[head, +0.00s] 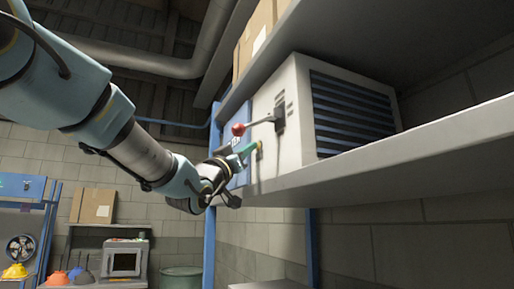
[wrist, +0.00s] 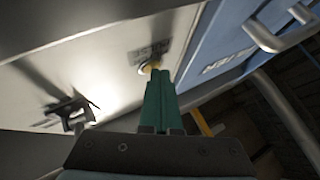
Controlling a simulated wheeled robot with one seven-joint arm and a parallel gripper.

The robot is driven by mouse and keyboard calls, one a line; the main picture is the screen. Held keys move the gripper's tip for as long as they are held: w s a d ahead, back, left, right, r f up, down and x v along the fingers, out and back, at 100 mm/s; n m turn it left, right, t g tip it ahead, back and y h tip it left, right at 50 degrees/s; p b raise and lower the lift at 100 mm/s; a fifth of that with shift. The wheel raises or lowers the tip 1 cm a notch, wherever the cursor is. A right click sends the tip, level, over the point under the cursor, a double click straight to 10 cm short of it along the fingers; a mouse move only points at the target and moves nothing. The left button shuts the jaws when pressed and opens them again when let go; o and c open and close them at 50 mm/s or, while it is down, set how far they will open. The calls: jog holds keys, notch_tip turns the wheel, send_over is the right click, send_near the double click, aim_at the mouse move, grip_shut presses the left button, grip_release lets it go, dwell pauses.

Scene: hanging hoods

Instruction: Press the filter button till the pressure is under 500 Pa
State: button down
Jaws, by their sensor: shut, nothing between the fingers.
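A pale metal unit (head: 292,118) with a dark louvred grille sits on the shelf. A small yellow button (wrist: 148,66) is on its front face, below a dark label (wrist: 150,50) too blurred to read. The button also shows in the head view (head: 260,148). My gripper (wrist: 157,78) has green fingers, shut and empty, with the tips at the button's edge and covering part of it. In the head view my gripper (head: 249,150) points at the same face. I cannot tell whether the tips touch or press the button. No pressure reading is legible.
A lever with a red ball (head: 238,129) sticks out of the unit close above my gripper; its dark bracket shows in the wrist view (wrist: 72,112). A blue cabinet with a handle (wrist: 275,35) adjoins the unit. The shelf edge (head: 380,165) runs below.

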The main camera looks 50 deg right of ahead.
jog(key=shift+w+a+b, duration=0.3)
jog(key=shift+a+b, duration=0.25)
jog(key=shift+a, duration=0.2)
jog(key=a, duration=0.1)
jog(key=w+a+b, duration=0.1)
jog(key=a, duration=0.1)
jog(key=a+b, duration=0.1)
jog(key=shift+w+a, duration=0.3)
jog(key=shift+w, duration=0.1)
dwell(0.9)
